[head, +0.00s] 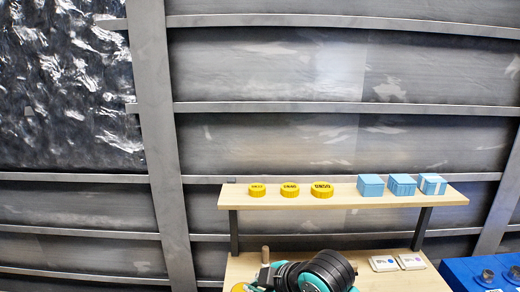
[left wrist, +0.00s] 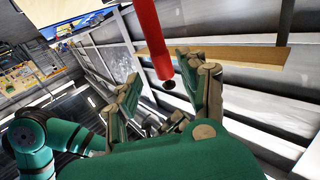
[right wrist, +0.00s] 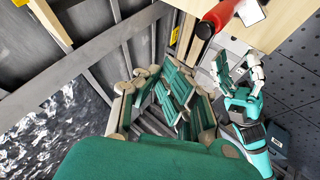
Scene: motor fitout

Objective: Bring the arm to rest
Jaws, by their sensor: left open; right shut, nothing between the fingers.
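In the right wrist view my right gripper (right wrist: 166,78) is shut with nothing between its green and tan fingers. In the head view a black and teal part of my arm shows at the bottom, in front of the wooden table; the fingers cannot be made out there. In the left wrist view my left gripper (left wrist: 170,80) is open. A red cylinder (left wrist: 151,35) shows between its fingers in the picture; I cannot tell how far off it is. The red cylinder also shows at the top of the right wrist view (right wrist: 219,14).
A wooden shelf (head: 340,201) carries several yellow round pieces (head: 289,190) and several blue boxes (head: 402,186). Below it is a wooden table (head: 420,284) with white cards (head: 383,264). A blue case (head: 462,275) stands at the right. A ribbed grey wall is behind.

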